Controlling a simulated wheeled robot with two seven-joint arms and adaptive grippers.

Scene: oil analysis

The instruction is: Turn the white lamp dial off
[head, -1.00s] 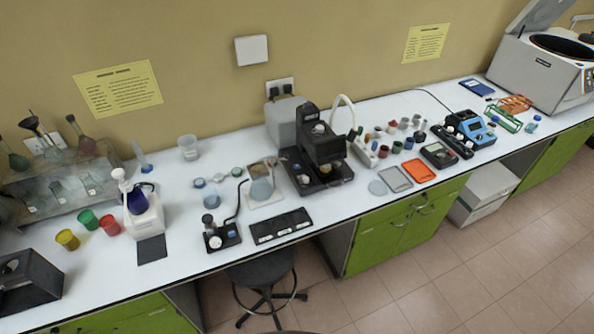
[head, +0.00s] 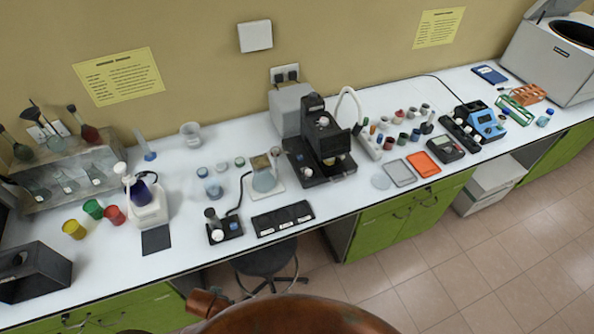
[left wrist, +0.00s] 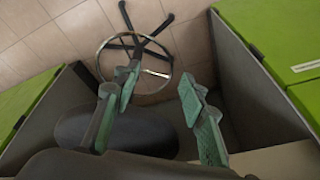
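A white curved-neck lamp (head: 351,108) stands near the wall on the bench, right of a black instrument (head: 319,148). Pale round knobs show on the black instrument, one high (head: 323,121) and one low on its base (head: 307,171). I cannot tell which knob is the lamp dial, nor its setting. My left gripper (left wrist: 160,88) shows in the left wrist view with its two green fingers apart and nothing between them. It is over the stool and the gap under the bench, away from the lamp. My right gripper is out of view.
A dark stool (head: 266,262) stands in front of the bench gap, between green cabinets (head: 395,215). A black switch strip (head: 283,219) and a small black device (head: 222,226) lie near the bench's front edge. Glassware and coloured beakers crowd the left.

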